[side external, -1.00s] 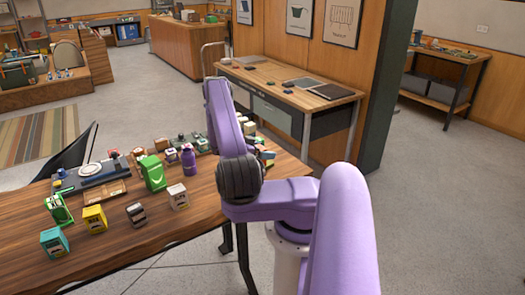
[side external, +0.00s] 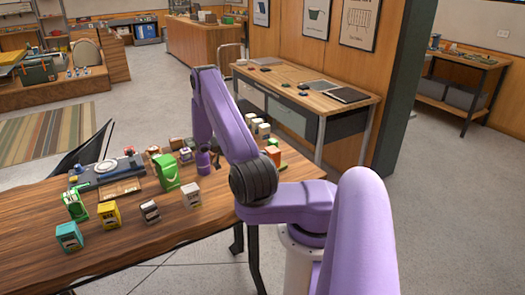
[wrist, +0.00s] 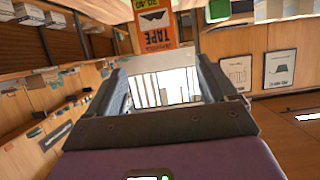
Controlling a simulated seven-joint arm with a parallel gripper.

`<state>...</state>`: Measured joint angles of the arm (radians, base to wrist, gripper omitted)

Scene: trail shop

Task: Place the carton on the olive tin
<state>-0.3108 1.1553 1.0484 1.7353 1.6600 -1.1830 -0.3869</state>
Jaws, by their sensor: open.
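My gripper (wrist: 160,68) is open in the wrist view, with a finger at each side and nothing held between them. I cannot tell which is the task's carton. I cannot make out the olive tin for sure.
A flat grey device (side external: 108,169) lies at the back left. White boxes (side external: 264,131) cluster right of my arm. The table's front edge (side external: 150,255) has bare wood.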

